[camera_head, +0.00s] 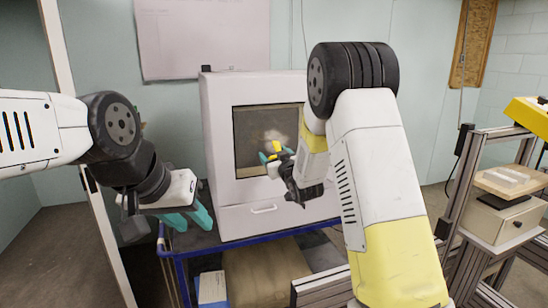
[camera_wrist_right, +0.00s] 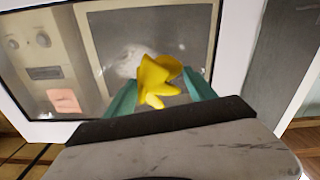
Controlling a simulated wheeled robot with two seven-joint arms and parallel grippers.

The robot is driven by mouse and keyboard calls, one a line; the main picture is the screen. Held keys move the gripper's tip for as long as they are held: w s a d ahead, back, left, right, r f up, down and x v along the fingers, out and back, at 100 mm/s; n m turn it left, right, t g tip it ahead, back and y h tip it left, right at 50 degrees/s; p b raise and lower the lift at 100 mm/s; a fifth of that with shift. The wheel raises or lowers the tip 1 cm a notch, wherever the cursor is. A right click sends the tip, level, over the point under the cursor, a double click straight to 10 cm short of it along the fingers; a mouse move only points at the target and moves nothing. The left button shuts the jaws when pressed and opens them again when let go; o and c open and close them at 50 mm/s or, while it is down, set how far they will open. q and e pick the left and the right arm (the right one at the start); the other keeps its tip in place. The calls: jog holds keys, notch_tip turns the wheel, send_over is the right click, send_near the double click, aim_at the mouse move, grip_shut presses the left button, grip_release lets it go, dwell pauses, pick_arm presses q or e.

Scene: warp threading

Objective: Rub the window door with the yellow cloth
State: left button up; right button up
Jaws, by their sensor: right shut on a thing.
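The white cabinet (camera_head: 225,130) stands in the middle, its window door (camera_head: 250,160) facing me, with a pale smudge on the dark pane. The smudge also shows in the right wrist view, left of the cloth. My right gripper (camera_head: 273,155) is in front of the window, shut on the yellow cloth (camera_head: 277,147). In the right wrist view the crumpled cloth (camera_wrist_right: 157,80) sits between the teal fingertips, in front of the pane (camera_wrist_right: 190,30). I cannot tell whether it touches the glass. My left gripper (camera_head: 188,219) is open and empty, left of the cabinet.
The cabinet stands on a blue-framed cart (camera_head: 255,243) with a cardboard box (camera_head: 265,275) below. A metal-framed bench with a drawer box (camera_head: 505,215) stands at the right. In the right wrist view, a panel with knobs and a pink label (camera_wrist_right: 64,101) lies left of the window.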

aim_at(290, 142)
jog(key=shift+x, duration=2.8)
jog(key=shift+x, duration=0.95)
jog(key=shift+f, duration=0.1)
jog(key=shift+w+d, duration=0.55)
jog(key=shift+d, duration=1.15)
jog(key=shift+w+d, duration=0.5)
jog(key=shift+d, duration=1.15)
jog(key=shift+w+d, duration=0.55)
jog(key=shift+d, duration=1.15)
jog(key=shift+w, duration=0.1)
jog(key=shift+a, duration=0.15)
